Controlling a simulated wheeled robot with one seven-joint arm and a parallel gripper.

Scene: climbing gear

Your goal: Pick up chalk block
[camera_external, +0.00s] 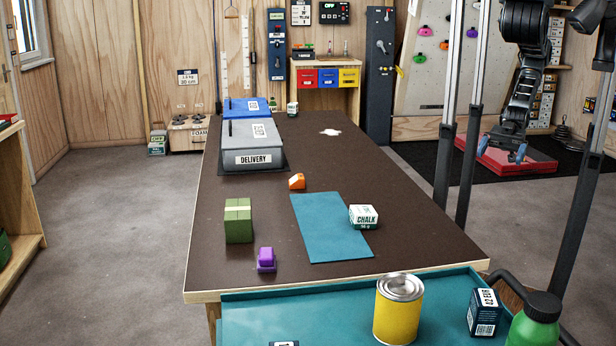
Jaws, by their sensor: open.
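The chalk block (363,217), a small white box with green sides and the word CHALK, sits on the right edge of a teal mat (325,232) on the dark table. My gripper (503,152) hangs at the upper right, pointing down, beyond the table's right side. It is open, with nothing seen between its fingers. It is well apart from the chalk block. Grey upright posts stand between the camera and my arm.
A grey DELIVERY box (253,147) is farther back. A teal tray (300,318) holds a yellow can (398,310). The table's right side is mostly clear.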

